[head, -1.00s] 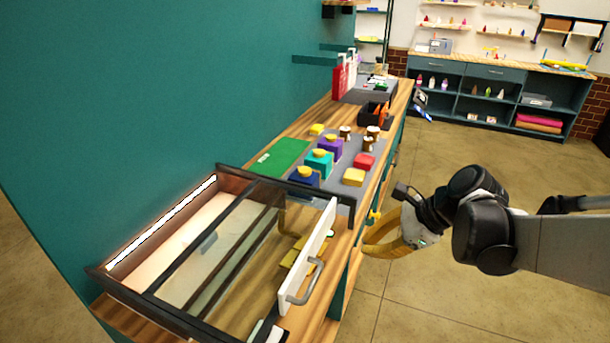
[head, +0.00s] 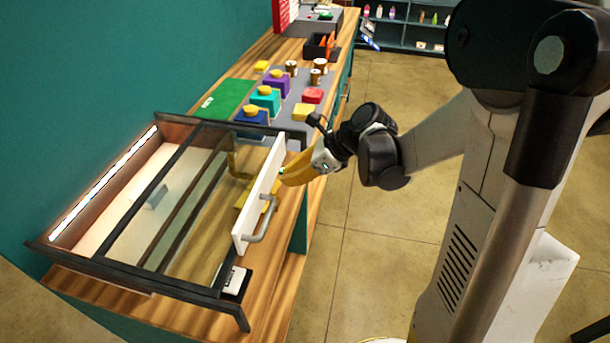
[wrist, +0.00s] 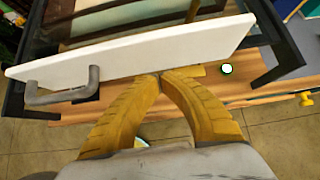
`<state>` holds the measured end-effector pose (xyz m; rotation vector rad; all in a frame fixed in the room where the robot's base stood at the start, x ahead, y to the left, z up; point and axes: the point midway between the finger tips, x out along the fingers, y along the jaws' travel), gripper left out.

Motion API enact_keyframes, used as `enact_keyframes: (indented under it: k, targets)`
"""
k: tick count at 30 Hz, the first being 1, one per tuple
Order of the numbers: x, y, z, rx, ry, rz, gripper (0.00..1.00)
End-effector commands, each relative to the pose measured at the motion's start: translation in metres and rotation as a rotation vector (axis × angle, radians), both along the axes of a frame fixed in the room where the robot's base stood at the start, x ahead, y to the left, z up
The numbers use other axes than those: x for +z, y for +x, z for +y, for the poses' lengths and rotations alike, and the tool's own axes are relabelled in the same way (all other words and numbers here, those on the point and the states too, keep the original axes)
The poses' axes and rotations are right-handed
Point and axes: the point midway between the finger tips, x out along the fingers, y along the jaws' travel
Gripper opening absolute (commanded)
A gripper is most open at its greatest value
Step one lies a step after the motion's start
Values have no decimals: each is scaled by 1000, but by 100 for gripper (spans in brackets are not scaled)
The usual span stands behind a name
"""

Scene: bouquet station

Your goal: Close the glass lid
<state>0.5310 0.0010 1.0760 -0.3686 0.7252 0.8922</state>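A black-framed glass case (head: 130,278) sits on the near end of the wooden counter. Its glass lid (head: 190,222) has dark bars and a white front panel (head: 258,195) with a grey bar handle (head: 266,222). The panel stands at a slant along the counter-edge side; exactly how the lid rests on the case is hard to tell. In the wrist view the panel (wrist: 130,52) crosses the upper picture, handle (wrist: 62,92) at left. My gripper (head: 287,180) is at the panel's far end. Its yellow fingertips (wrist: 160,78) meet, empty, just below the panel's lower edge; contact is unclear.
Behind the case stand a green mat (head: 228,99), colored blocks (head: 277,83) and small jars on a grey mat. A dark tray (head: 320,46) is farther back. A small black-and-white item (head: 236,282) lies by the near frame corner. Open floor lies right of the counter.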

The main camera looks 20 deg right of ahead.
Motion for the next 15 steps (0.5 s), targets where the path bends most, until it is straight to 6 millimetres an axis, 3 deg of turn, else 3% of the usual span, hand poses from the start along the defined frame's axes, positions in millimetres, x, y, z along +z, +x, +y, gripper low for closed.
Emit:
enact_keyframes:
  k: [6, 15]
  targets:
    - [0, 9, 12, 1, -1, 0, 0]
    - [1, 10, 13, 0, -1, 1, 0]
